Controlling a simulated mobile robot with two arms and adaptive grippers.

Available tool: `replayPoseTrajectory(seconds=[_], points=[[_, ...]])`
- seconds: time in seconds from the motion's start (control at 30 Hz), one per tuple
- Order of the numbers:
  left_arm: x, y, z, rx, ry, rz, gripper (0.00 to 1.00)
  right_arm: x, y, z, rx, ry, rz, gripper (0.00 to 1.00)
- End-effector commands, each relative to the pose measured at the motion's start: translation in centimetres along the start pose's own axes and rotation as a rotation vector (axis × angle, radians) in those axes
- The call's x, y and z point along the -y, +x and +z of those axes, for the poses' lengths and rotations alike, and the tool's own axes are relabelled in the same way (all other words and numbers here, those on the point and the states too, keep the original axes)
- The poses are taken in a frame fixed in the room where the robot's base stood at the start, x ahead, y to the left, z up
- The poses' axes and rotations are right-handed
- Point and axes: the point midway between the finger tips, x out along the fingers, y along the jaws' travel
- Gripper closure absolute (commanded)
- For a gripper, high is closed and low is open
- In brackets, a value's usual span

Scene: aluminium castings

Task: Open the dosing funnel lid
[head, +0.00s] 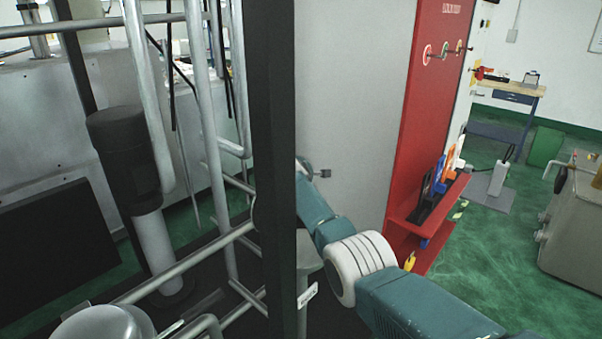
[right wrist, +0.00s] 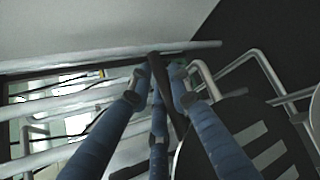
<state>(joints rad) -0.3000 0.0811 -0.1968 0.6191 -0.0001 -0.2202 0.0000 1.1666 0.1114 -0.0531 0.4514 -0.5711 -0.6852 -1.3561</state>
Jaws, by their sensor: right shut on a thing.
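My right arm comes in from the lower right in the head view and reaches behind a black upright post, which hides its gripper. In the right wrist view my right gripper (right wrist: 158,90) has its blue fingers closed around a dark bar (right wrist: 157,64), which looks like a handle. A round dark part with grey stripes (right wrist: 250,142) lies at the lower right of that view; I cannot tell whether it is the dosing funnel lid. A grey tapered part (head: 310,254), possibly the funnel, shows beside the post in the head view. My left gripper is not in view.
The black post (head: 272,150) and metal tube rails (head: 205,120) crowd the space around the gripper. A red tool board (head: 418,120) with a shelf stands to the right of a grey panel (head: 345,100). Green floor (head: 500,260) is open at the right.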

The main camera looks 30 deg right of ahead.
Motion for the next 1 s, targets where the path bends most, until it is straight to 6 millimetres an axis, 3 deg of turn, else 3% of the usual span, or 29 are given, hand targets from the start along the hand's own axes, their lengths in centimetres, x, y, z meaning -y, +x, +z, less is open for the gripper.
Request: replayPoseTrajectory(seconds=[0.17,0.2,0.27,0.67,1.0], points=[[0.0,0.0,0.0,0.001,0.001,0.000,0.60,0.7,0.1,-0.4,-0.006,0.005,-0.012,1.00],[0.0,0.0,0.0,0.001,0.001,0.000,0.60,0.7,0.1,-0.4,-0.006,0.005,-0.012,0.74],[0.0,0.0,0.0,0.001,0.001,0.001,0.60,0.7,0.1,-0.4,-0.006,0.004,-0.012,0.62],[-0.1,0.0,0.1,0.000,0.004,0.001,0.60,-0.2,-0.2,0.1,-0.002,0.003,-0.004,0.61],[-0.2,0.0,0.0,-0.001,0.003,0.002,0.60,-5.3,-3.2,3.2,0.000,0.005,0.005,0.61]])
